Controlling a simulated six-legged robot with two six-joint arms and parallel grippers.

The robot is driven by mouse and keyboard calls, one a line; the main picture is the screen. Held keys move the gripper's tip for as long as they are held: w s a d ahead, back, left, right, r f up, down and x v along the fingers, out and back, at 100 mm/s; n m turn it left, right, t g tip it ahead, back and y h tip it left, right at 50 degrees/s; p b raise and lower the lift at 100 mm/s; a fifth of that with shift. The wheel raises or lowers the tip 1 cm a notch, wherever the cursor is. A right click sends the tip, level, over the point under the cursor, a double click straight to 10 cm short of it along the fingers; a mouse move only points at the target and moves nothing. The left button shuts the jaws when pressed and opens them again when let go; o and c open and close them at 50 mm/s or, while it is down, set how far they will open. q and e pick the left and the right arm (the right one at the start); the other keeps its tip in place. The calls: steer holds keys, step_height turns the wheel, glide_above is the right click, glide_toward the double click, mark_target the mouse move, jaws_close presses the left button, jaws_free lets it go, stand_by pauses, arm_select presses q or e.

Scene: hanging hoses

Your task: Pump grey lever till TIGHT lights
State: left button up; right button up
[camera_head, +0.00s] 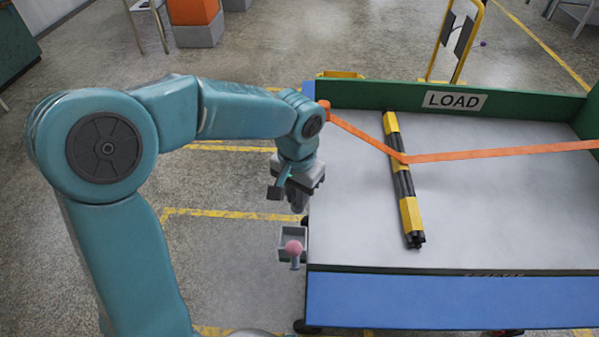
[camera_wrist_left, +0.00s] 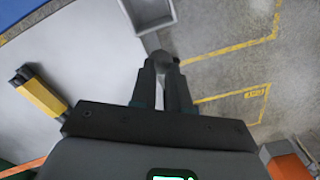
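My left gripper (camera_head: 299,200) points down at the left edge of the flat bed (camera_head: 480,200). In the left wrist view, its two dark fingers (camera_wrist_left: 163,68) have a narrow gap between them. A rounded grey piece (camera_wrist_left: 161,56), perhaps the end of the grey lever, sits at the fingertips; I cannot tell whether it is gripped. A grey open box (camera_head: 292,232) with a pink ball knob (camera_head: 293,247) is just in front of the gripper. An orange strap (camera_head: 480,154) crosses the bed. No lit TIGHT light is visible. My right gripper is not in view.
A yellow-and-black bar (camera_head: 405,185) lies on the bed under the strap. A green wall with a LOAD sign (camera_head: 454,100) closes the far side, and a blue panel (camera_head: 420,300) the near side.

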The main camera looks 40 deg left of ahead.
arm_select(q)
step_height(320, 180, up, 2)
steer(key=shift+r+p, duration=0.1)
steer(key=shift+p, duration=0.5)
steer(key=r+p, duration=0.1)
steer(key=w+r+p, duration=0.1)
steer(key=a+r+p, duration=0.1)
steer(key=r+p, duration=0.1)
steer(key=shift+w, duration=0.4)
step_height(320, 180, up, 5)
steer(key=p, duration=0.4)
